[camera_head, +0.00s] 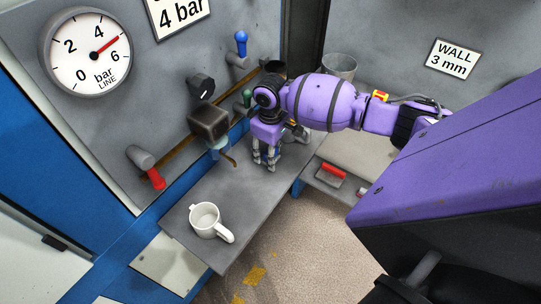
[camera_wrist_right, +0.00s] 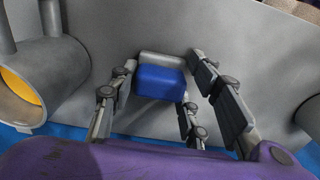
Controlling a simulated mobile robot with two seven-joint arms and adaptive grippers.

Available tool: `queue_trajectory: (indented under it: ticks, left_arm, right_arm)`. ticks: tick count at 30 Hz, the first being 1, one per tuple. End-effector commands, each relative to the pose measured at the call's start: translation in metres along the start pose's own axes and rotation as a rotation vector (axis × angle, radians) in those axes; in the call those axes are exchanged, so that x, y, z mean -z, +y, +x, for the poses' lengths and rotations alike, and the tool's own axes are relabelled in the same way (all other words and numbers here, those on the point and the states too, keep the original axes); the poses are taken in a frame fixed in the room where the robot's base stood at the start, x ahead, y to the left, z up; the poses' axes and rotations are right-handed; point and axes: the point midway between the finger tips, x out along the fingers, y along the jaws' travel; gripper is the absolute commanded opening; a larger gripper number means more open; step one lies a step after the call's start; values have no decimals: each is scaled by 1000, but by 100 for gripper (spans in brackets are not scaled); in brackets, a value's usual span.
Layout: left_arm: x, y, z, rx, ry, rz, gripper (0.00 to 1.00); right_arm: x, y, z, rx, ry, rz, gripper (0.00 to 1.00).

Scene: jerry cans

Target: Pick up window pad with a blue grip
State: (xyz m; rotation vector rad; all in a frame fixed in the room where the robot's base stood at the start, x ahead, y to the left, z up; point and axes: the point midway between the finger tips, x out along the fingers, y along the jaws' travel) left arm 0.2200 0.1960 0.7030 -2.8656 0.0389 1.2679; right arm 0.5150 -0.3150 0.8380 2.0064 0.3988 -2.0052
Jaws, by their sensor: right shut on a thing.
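The window pad (camera_wrist_right: 161,59) shows in the right wrist view as a light grey piece with a blue grip (camera_wrist_right: 160,83). It is at the grey surface, between the fingers of my right gripper (camera_wrist_right: 165,72). My right gripper is shut on the blue grip. In the head view my right gripper (camera_head: 265,162) points down over the grey bench, near the wall fittings. The pad is mostly hidden there by the fingers. I cannot tell whether the pad touches the bench. My left gripper is not in view.
A white mug (camera_head: 206,221) stands on the near part of the grey bench (camera_head: 185,220). A dark box fitting (camera_head: 209,122), a red lever (camera_head: 153,178) and a blue lever (camera_head: 241,40) project from the wall. A red-handled item (camera_head: 332,174) lies to the right.

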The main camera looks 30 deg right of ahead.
Motion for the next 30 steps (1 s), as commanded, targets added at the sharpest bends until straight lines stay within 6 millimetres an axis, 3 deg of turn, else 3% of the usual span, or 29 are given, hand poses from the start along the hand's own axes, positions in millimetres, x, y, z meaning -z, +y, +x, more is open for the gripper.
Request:
queue_trajectory:
  ticks: [8, 15, 24, 30]
  left_arm:
    - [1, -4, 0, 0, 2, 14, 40]
    - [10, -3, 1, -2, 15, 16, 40]
    - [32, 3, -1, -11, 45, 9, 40]
    - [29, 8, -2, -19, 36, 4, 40]
  right_arm:
    - [1, 0, -4, 0, 2, 0, 16]
    - [1, 1, -34, -2, 5, -1, 16]
    - [-51, -22, -100, -5, 7, -4, 16]
    - [-96, -42, -116, -3, 1, -1, 16]
